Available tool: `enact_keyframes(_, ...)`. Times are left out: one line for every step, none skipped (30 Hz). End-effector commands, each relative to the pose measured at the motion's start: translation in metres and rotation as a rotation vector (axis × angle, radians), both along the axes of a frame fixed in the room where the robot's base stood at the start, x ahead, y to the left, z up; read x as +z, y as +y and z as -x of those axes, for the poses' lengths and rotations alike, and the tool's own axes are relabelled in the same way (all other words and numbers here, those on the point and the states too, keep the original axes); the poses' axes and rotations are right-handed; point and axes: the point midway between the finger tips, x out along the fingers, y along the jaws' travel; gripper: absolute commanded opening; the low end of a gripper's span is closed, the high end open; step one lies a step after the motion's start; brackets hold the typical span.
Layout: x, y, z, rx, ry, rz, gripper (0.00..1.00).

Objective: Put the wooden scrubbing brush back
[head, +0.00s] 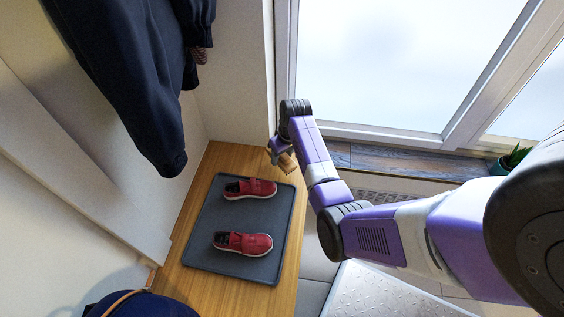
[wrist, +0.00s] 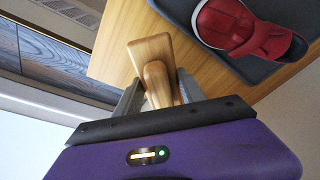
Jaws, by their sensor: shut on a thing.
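The wooden scrubbing brush (wrist: 150,52) is light brown and sits between the two grey fingers of my gripper (wrist: 160,95) in the wrist view. Its far end reaches out past the fingertips, over the wooden bench top. Its bristles do not show clearly. In the head view, my gripper (head: 277,152) is shut on the brush (head: 288,162), just beyond the far right corner of the bench, near the window wall. The brush is small there and partly hidden by the gripper and arm.
A wooden bench (head: 228,158) carries a dark grey tray (head: 208,236) with two red shoes (head: 250,189) (head: 243,244). A dark coat (head: 125,75) hangs at the left above it. A window sill (head: 400,162) with a potted plant (head: 511,160) lies at the right. A dark blue cap (head: 140,305) shows at the bottom.

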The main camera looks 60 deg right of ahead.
Motion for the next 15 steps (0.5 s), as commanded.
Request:
enact_keyframes(-0.011,0.0,0.001,-0.001,0.002,-0.002,0.0)
enact_keyframes(-0.016,0.0,0.001,-0.001,0.002,-0.002,0.0)
enact_keyframes(-0.022,0.0,0.0,-0.001,0.001,-0.002,0.0)
enact_keyframes(-0.026,0.0,0.0,-0.001,0.001,-0.002,0.0)
enact_keyframes(-0.028,0.0,0.0,0.0,0.001,-0.002,0.0)
enact_keyframes(-0.03,0.0,0.0,0.0,0.001,0.0,0.0)
enact_keyframes(-0.031,0.0,0.0,0.0,0.0,0.0,0.0)
enact_keyframes(-0.03,0.0,0.0,0.0,0.0,0.0,0.0)
enact_keyframes(-0.03,0.0,0.0,0.0,0.0,0.0,0.0)
enact_keyframes(-0.03,0.0,0.0,0.0,0.0,0.0,0.0)
enact_keyframes(-0.03,0.0,0.0,0.0,0.0,0.0,0.0)
enact_keyframes(-0.03,0.0,0.0,0.0,0.0,0.0,0.0)
enact_keyframes(-0.03,0.0,0.0,0.0,0.0,0.0,0.0)
enact_keyframes(-0.03,0.0,0.0,0.0,0.0,0.0,0.0)
enact_keyframes(-0.031,0.0,0.0,0.0,0.0,0.0,0.0)
